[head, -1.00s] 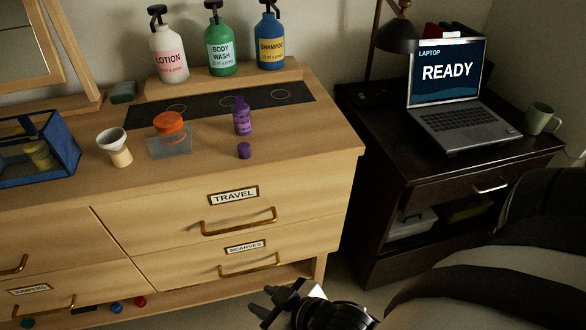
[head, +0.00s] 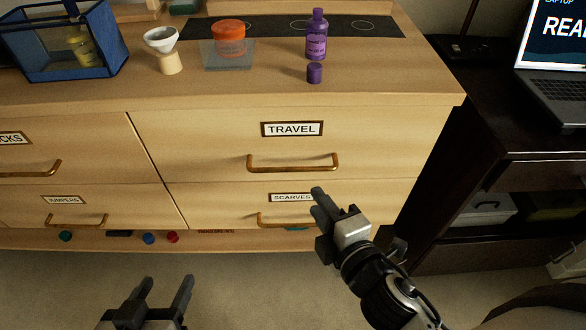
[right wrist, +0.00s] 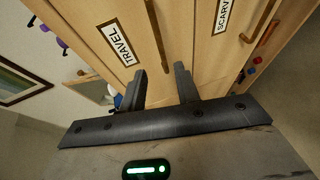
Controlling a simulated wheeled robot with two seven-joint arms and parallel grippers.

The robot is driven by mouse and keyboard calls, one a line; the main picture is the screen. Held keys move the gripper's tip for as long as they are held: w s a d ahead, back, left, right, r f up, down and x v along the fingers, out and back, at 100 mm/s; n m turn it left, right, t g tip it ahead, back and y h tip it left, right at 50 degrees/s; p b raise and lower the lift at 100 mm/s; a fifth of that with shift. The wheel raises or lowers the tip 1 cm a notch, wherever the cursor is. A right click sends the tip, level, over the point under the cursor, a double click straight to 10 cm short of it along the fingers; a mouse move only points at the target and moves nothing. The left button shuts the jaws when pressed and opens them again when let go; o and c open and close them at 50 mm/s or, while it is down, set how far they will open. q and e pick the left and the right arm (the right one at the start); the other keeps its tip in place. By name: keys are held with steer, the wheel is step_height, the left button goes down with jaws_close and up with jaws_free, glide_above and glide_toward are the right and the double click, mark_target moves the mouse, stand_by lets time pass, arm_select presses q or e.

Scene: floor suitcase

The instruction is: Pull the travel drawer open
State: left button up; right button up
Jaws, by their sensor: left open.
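The travel drawer (head: 215,145) is shut, its wooden front flush with the dresser. Its TRAVEL label (head: 292,129) sits above a brass bar handle (head: 293,168). My right gripper (head: 318,200) is just below and in front of that handle in the head view, over part of the scarves drawer. In the right wrist view its fingers (right wrist: 160,85) are apart and empty, with the travel handle (right wrist: 156,35) ahead, lined up between them and not visibly held. My left gripper (head: 166,287) is open and empty, low in front of the dresser.
The scarves drawer (head: 230,205) lies directly below. A dark side table (head: 500,130) with a laptop is at right. The floor in front is clear.

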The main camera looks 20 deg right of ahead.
mark_target(293, 168)
steer(key=x, duration=1.2)
steer(key=shift+w, duration=0.2)
jaws_close()
